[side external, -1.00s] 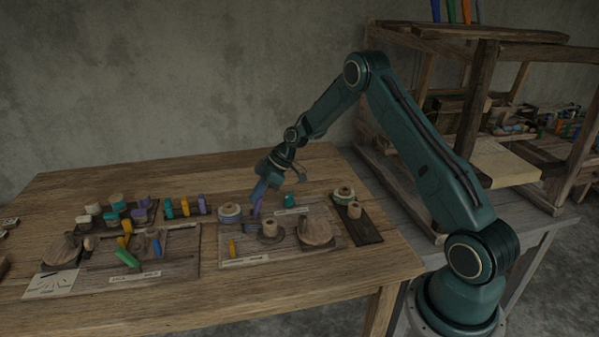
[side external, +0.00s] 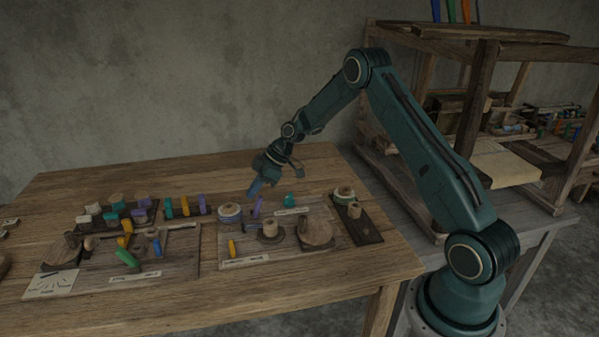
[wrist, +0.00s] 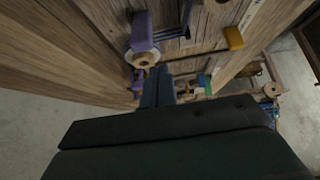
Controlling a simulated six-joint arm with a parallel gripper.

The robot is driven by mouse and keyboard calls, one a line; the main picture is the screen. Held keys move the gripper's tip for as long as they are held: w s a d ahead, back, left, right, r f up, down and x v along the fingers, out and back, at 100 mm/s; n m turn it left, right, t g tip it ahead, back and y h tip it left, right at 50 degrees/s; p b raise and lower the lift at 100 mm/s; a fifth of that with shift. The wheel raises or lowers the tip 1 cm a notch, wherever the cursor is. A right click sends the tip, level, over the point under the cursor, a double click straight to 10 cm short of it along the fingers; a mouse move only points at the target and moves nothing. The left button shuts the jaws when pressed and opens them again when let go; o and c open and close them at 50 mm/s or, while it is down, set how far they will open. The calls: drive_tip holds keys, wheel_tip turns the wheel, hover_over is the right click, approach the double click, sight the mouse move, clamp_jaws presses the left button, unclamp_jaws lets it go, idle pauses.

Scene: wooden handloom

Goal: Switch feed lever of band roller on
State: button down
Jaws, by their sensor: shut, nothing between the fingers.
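The band roller's lever cannot be told for sure, as the labels are too small to read. The right wooden board (side external: 285,248) carries a purple peg or lever (side external: 258,207), a yellow one (side external: 232,248) and a teal one (side external: 290,200). A blue-and-white wound roll (side external: 229,213) sits at its left edge. My gripper (side external: 254,189) is shut and empty, just above the purple lever. In the wrist view, my fingers (wrist: 156,90) point toward a pale round roll (wrist: 143,56) beside a purple piece (wrist: 141,28); a yellow block (wrist: 233,38) is farther right.
A spool (side external: 269,229) and a wooden disc (side external: 316,232) stand on the right board. A dark tray (side external: 364,232) with spools lies right of it. The left board (side external: 185,263) holds green, yellow and blue pegs. The table's front right is clear.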

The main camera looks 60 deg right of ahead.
wheel_tip(320, 180, up, 9)
drive_tip(key=s+d, duration=0.2)
idle(0.6)
drive_tip(key=s+a+r+m+h, duration=0.3)
drive_tip(key=s+a+r+m, duration=0.1)
drive_tip(key=s+a+r, duration=0.95)
drive_tip(key=s+a+r+m+h, duration=0.1)
drive_tip(key=s+m, duration=0.4)
drive_tip(key=s, duration=1.8)
drive_tip(key=shift+a+r+t+h, duration=0.15)
drive_tip(key=shift+r+t+h, duration=0.15)
drive_tip(key=shift+h, duration=0.2)
